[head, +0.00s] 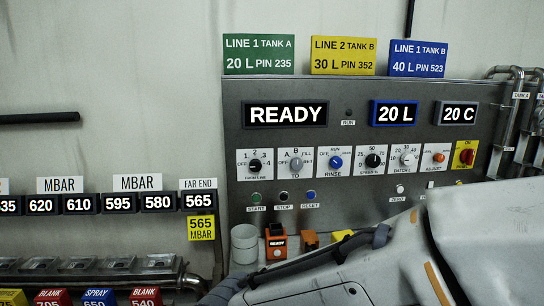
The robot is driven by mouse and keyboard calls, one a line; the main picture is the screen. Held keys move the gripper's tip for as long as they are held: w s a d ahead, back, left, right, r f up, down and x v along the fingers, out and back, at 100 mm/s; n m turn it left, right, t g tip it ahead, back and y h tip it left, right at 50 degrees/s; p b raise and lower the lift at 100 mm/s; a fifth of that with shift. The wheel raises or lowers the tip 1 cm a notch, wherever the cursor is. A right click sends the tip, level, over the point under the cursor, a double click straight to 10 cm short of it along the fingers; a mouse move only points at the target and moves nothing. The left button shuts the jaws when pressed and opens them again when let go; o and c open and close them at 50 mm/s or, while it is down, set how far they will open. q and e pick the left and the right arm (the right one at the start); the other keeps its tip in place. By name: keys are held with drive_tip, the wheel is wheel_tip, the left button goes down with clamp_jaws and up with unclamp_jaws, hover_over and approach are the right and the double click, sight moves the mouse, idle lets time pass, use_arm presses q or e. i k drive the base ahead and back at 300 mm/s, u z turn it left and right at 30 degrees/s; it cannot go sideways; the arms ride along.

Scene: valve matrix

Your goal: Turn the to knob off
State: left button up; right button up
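The TO knob (296,164) is a grey knob on a white plate marked A, B, OFF and FILL. It is second from the left in the knob row on the grey control panel (330,202). Its pointer is too small for me to read its setting surely. Nothing covers the knob. Neither of my grippers can be made out. A large pale arm link of mine, with a dark cable, fills the lower right, below the knob row.
Beside it are the black FROM LINE knob (254,164) and the blue RINSE knob (335,162). START (255,197), STOP (283,196) and RESET (311,195) buttons sit below. The display (286,114) reads READY. Pipes (508,120) run at the right.

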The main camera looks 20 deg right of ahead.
sight(297, 163)
drive_tip(key=z, duration=1.55)
drive_tip(key=k, duration=0.5)
drive_tip(key=u, duration=1.5)
drive_tip(key=i, duration=0.95)
drive_tip(key=z, duration=1.1)
